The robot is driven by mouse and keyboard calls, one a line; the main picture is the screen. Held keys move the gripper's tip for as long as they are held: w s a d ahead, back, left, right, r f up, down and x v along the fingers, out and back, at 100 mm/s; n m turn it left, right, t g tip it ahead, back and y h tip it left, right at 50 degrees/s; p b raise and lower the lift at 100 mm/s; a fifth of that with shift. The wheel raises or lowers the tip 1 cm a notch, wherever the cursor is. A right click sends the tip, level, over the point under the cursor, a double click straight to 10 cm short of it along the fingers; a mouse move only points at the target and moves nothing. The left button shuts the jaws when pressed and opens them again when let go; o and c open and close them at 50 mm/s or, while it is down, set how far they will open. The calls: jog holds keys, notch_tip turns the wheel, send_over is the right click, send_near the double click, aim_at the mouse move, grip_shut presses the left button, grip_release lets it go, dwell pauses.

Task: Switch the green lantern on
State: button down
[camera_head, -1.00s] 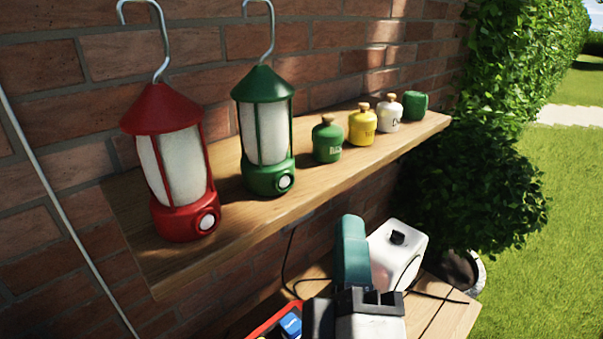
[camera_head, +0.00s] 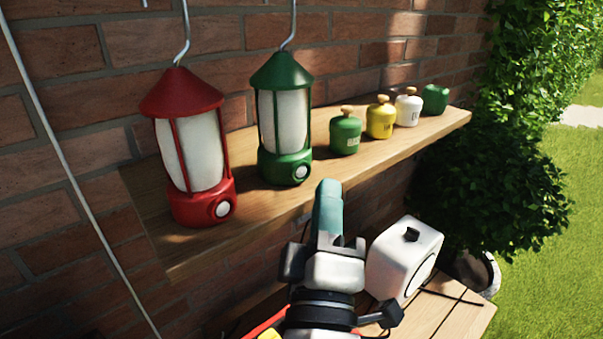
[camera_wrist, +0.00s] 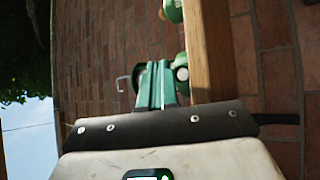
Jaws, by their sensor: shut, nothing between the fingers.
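The green lantern (camera_head: 286,168) stands upright on the wooden shelf (camera_head: 232,232), with pale panels and a round white button (camera_head: 301,171) low on its front. No clear glow shows in its panels. My gripper (camera_head: 328,186) has teal fingers, shut and empty. In the head view the fingertips are in front of the shelf, below and right of the button. In the wrist view the shut fingers (camera_wrist: 156,66) point at the green base (camera_wrist: 182,61) with its white button (camera_wrist: 182,74), partly hidden behind them. Contact cannot be told.
A red lantern (camera_head: 188,148) with a similar button stands left of the green one. Green, yellow and white canisters (camera_head: 345,134) and a green mug (camera_head: 435,99) stand along the shelf to the right. Below are a white box (camera_head: 403,258) and a slatted table (camera_head: 440,315). Brick wall behind.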

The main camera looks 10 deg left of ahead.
aim_at(311, 199)
jog(key=shift+w+a, duration=0.8)
jog(key=shift+w+a+b, duration=0.1)
jog(key=shift+b, duration=0.3)
dwell(1.2)
jog(key=shift+w+a, duration=0.2)
jog(key=shift+w+a+f+b, duration=0.2)
jog(key=shift+w+a+b, duration=0.1)
jog(key=shift+a+b, duration=0.2)
dwell(1.4)
jog(key=shift+s+f, duration=0.1)
jog(key=shift+s+d+f, duration=0.25)
jog(key=shift+s+d, duration=0.15)
jog(key=shift+s, duration=0.05)
jog(key=shift+d, duration=0.1)
